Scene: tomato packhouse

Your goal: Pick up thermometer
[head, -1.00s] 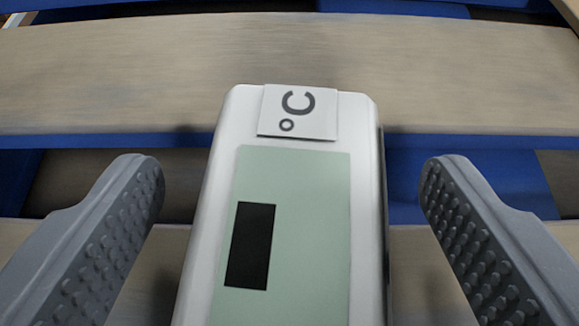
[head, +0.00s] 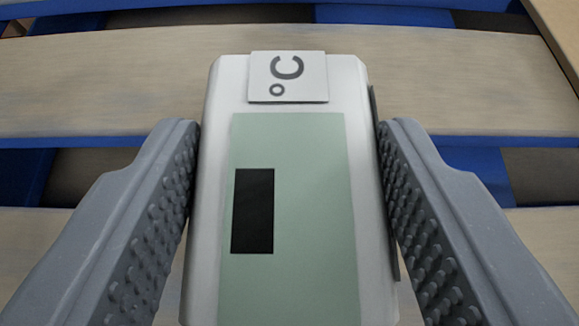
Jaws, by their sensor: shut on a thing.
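The thermometer (head: 345,90) is a white box with a pale green face, a black rectangle on it and a "°C" tag at its far end. It stands in the middle of the head view, and its near end runs out of the bottom of the picture. My gripper (head: 290,150) is shut on the thermometer, with one studded grey finger against its left side and the other against its right side. A thin dark strip shows along the thermometer's right edge.
Wooden slats (head: 450,80) on blue supports (head: 345,14) lie beneath and behind the thermometer, with dark gaps between them. A wooden edge (head: 560,35) shows at the upper right. The slat behind the thermometer is bare.

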